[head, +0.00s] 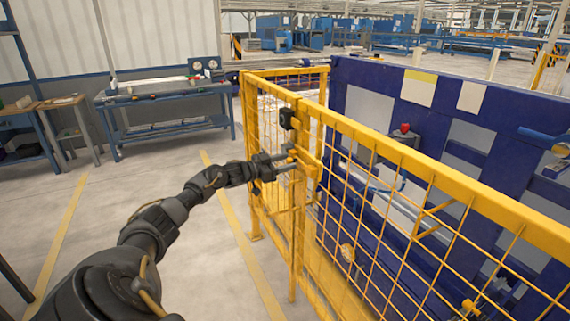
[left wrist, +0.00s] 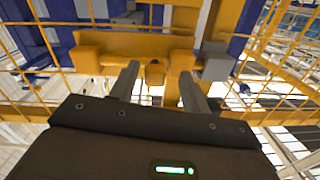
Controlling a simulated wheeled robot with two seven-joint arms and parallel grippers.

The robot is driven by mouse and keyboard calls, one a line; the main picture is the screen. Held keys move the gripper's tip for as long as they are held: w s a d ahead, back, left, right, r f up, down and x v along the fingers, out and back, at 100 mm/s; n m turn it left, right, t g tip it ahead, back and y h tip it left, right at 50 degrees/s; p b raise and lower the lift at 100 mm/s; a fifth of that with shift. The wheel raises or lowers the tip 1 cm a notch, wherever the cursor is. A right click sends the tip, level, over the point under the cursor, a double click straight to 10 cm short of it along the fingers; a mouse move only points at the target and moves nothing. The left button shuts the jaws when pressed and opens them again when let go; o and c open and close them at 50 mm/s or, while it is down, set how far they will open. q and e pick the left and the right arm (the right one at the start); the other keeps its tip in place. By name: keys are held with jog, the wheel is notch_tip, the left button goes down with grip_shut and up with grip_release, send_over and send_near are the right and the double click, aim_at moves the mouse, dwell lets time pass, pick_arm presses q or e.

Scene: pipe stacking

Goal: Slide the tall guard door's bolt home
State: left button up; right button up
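The tall yellow mesh guard door (head: 370,200) stands beside the fence post, seen at an angle in the head view. Its yellow bolt assembly (head: 308,172) is on the frame at about the gripper's height. My left gripper (head: 287,162) reaches it from the left. In the left wrist view, the two grey fingers (left wrist: 158,88) are apart, with the bolt's small orange knob (left wrist: 155,73) in the gap between their tips. Gaps show on both sides of the knob, so I see no grip on it. The orange bolt housing (left wrist: 120,45) lies just beyond. My right gripper is not in view.
A blue machine (head: 400,110) stands behind the mesh. A small dark box (head: 287,118) sits on the post above the bolt. A blue workbench (head: 165,108) stands at the back left. The floor left of the fence is clear.

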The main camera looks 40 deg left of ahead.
pick_arm(q)
jog(key=shift+d, duration=0.15)
jog(key=b+v, duration=0.2)
jog(key=v, duration=0.9)
jog(key=shift+w, duration=0.1)
dwell(0.5)
